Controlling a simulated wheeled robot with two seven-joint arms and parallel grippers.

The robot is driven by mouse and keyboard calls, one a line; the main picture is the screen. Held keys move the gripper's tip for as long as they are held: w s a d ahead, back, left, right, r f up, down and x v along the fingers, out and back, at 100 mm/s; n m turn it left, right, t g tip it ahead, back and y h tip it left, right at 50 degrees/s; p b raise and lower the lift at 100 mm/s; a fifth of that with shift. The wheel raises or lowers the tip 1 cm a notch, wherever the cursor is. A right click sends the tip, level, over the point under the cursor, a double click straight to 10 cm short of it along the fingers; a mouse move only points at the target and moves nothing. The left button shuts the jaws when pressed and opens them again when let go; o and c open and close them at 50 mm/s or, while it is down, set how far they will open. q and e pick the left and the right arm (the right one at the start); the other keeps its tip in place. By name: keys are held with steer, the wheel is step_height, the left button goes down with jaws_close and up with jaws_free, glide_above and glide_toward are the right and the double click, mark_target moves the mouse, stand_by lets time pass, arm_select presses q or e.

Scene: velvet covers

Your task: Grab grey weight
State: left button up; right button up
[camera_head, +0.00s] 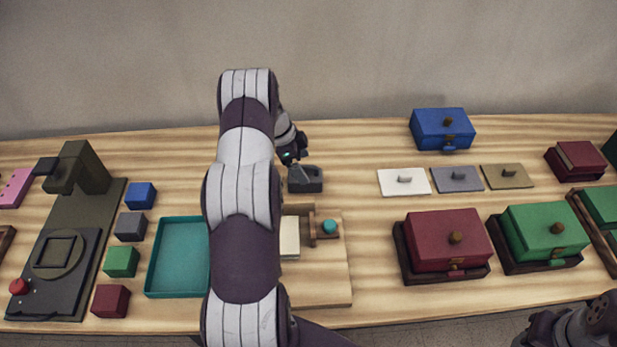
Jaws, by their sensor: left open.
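A dark grey cube (131,227) stands on the table at the left, in a column of coloured cubes. A flat grey plate with a small knob (457,179) lies right of centre, between a white plate and a tan plate. I cannot tell which of the two is the grey weight. My left gripper (306,180) is open above the middle of the table, apart from both. My left arm stands upright across the centre and hides part of the table. My right arm shows only partly at the bottom right corner; its fingertips are not in view.
Blue (141,195), green (121,261) and red (111,301) cubes flank the grey one. A teal tray (180,220) lies beside them, a dark press (78,190) further left. Blue (441,129), red (447,238) and green (543,231) lidded boxes stand at right.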

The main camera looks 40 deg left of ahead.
arm_select(q)
steer(key=shift+s+a+f+p, duration=0.1)
steer(key=shift+a+f+p, duration=0.25)
steer(key=shift+f, duration=0.3)
steer(key=shift+a+f+p, duration=0.1)
steer(key=shift+f+p, duration=0.35)
steer(key=shift+f, duration=0.15)
steer(key=shift+x, duration=1.2)
steer(key=shift+f, duration=0.25)
steer(key=shift+w+d, duration=0.15)
steer(key=shift+w, duration=0.1)
steer(key=shift+s, duration=0.15)
steer(key=c, duration=1.6)
steer(key=shift+r, duration=0.15)
jaws_close()
arm_select(e)
steer(key=shift+s+a+r, duration=0.2)
steer(key=shift+a+r, duration=0.05)
steer(key=shift+r, duration=0.35)
steer(key=shift+s+a+r, duration=0.15)
steer(key=shift+a+r, duration=0.05)
steer(key=shift+r, duration=0.4)
